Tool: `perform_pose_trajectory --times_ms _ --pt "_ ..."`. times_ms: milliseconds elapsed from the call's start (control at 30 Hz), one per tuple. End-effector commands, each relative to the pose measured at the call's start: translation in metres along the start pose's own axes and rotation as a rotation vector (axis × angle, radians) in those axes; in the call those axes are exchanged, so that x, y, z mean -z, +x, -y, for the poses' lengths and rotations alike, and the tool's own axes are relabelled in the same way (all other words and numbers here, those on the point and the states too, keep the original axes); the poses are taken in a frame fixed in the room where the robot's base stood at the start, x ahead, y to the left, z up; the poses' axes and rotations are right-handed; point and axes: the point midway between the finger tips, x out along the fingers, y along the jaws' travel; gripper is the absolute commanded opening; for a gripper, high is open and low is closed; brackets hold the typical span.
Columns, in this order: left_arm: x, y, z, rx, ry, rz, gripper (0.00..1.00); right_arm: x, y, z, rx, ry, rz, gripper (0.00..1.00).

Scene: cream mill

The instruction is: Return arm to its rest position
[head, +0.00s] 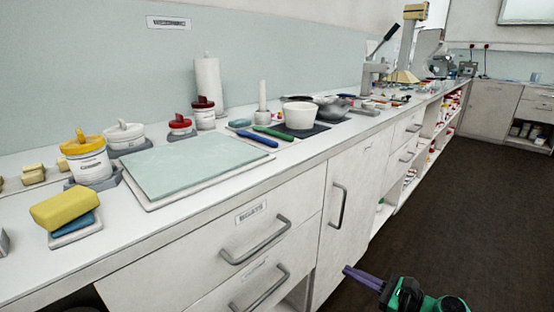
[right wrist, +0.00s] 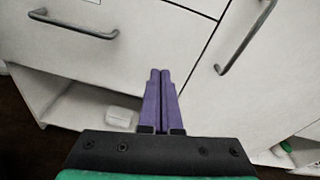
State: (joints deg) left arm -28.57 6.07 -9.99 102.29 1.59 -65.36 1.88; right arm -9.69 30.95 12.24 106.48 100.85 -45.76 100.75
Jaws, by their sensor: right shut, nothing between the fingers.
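My right gripper (head: 362,279) shows at the bottom of the head view, low in front of the counter's drawers and over the dark floor. Its purple fingers are together, with nothing between them. In the right wrist view the same fingers (right wrist: 160,98) point towards the white cabinet fronts, side by side and shut. I cannot tell the exact gap to the cabinet. My left gripper is not in view.
The white counter (head: 330,150) runs from lower left to upper right. It carries a pale green board (head: 190,165), a yellow sponge (head: 64,208), jars and a white bowl (head: 299,115). Drawer handles (head: 255,240) stick out near my gripper. The dark floor (head: 450,210) at right is clear.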

Motion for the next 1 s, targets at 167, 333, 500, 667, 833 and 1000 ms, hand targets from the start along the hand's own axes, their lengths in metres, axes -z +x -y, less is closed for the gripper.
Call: perform_pose_trajectory --times_ms 167,333,500,667,833,1000 --pt "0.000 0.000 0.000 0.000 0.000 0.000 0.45 0.129 -0.014 -0.090 -0.269 -0.635 -0.338 0.00" --pt "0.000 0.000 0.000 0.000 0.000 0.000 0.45 0.217 -0.058 -0.170 -0.757 -1.277 -0.495 0.00" --pt "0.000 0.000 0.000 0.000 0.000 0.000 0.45 0.253 -0.099 -0.219 -1.241 -1.723 -0.444 0.00" --pt "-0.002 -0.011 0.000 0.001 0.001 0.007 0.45 0.252 -0.131 -0.241 -1.628 -1.993 -0.304 0.00" --pt "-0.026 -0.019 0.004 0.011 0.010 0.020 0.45 0.247 -0.154 -0.247 -1.638 -1.985 -0.311 0.00" --pt "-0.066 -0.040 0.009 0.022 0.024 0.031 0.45 0.234 -0.195 -0.262 -1.660 -1.987 -0.309 0.00"
